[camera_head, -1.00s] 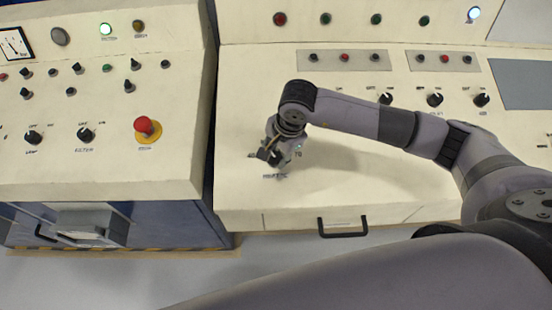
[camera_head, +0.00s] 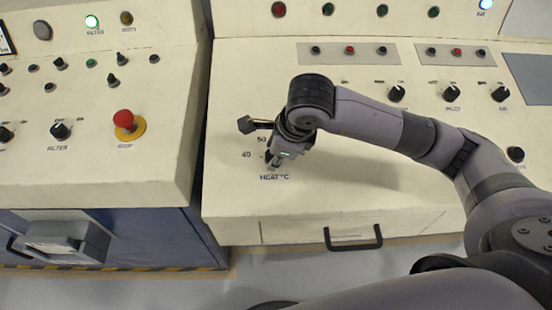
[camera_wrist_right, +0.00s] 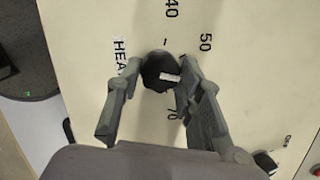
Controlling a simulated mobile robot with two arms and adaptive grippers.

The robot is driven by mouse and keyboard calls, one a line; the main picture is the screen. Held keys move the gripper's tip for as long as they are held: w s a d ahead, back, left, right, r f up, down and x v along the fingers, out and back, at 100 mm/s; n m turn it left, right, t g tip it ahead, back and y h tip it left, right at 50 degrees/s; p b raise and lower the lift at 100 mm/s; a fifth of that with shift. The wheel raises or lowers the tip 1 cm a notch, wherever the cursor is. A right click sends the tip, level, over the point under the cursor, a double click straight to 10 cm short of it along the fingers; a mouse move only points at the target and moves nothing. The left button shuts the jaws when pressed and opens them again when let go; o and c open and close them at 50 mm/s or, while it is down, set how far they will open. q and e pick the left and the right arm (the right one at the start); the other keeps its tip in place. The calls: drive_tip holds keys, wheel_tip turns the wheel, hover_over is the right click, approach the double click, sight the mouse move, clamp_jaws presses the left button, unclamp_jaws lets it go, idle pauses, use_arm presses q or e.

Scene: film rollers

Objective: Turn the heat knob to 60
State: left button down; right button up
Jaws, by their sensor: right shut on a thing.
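The heat knob (camera_wrist_right: 158,70) is round and black with a white mark. In the right wrist view it sits between the two fingers of my right gripper (camera_wrist_right: 156,85), which is shut on it. The white mark points right, toward the right-hand finger, between the printed 50 and 70. No 60 is visible; that finger covers part of the scale there. In the head view my right gripper (camera_head: 272,160) is down at the panel, above the HEAT °C label (camera_head: 274,177), and mostly hides the knob. My left gripper is not in view.
Other black knobs (camera_head: 452,92) stand to the right on the same console. The left console has a red stop button (camera_head: 124,119) and a filter knob (camera_head: 60,130). A black drawer handle (camera_head: 354,238) is on the front below.

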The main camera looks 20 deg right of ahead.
drive_tip(key=shift+m+b, duration=0.8)
drive_tip(key=shift+m, duration=0.2)
drive_tip(key=o, duration=1.2)
drive_tip(key=shift+c, duration=0.2)
drive_tip(key=v, duration=1.2)
drive_tip(key=shift+s+a, duration=0.15)
drive_tip(key=shift+a, duration=0.05)
drive_tip(key=shift+f, duration=0.1)
